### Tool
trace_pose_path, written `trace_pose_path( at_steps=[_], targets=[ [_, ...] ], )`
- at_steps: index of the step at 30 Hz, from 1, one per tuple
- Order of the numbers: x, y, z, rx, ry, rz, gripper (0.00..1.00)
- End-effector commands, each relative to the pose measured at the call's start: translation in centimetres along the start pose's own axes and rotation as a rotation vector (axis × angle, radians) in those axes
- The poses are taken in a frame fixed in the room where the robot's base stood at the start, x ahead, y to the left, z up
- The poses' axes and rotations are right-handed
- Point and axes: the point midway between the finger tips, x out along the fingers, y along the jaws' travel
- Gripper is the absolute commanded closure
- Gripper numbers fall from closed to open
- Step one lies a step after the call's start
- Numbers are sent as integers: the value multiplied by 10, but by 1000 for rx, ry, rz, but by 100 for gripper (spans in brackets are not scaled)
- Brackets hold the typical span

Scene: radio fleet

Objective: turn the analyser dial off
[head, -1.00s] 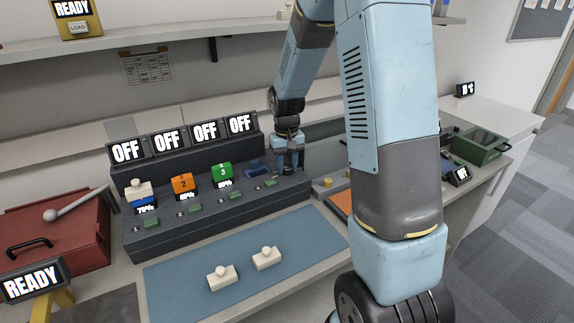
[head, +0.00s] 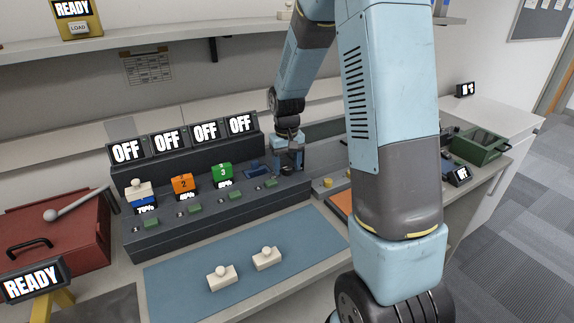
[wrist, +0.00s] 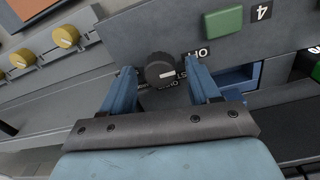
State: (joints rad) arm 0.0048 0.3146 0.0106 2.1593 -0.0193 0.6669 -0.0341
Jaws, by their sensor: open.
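The analyser dial is a dark round knob (wrist: 161,70) with a pale pointer line, seen in the wrist view. Labels stand around it; one reads like "OFF" at its upper right, and another is partly covered by the knob and my finger. The pointer line lies roughly level, toward the right, below the "OFF" label. My gripper (wrist: 160,82) is open, with one blue finger on each side of the knob; contact cannot be told. In the head view my gripper (head: 288,165) is at the right end of the dark charger bank, and the knob is hidden there.
The dark bank (head: 215,208) carries green buttons, an orange block (head: 182,184) and a green block (head: 222,173). Four-slot "OFF" displays (head: 184,139) stand behind. Yellow knobs (wrist: 66,37) lie left in the wrist view. A blue mat (head: 240,255) lies in front.

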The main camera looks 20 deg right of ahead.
Motion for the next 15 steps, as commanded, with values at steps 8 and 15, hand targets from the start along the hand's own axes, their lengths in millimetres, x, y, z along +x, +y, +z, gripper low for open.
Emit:
trace_pose_path(
  at_steps=[8,15],
  targets=[
    [-13,0,-1,0,4,0,39],
    [-56,0,-1,0,5,0,39]
  ],
)
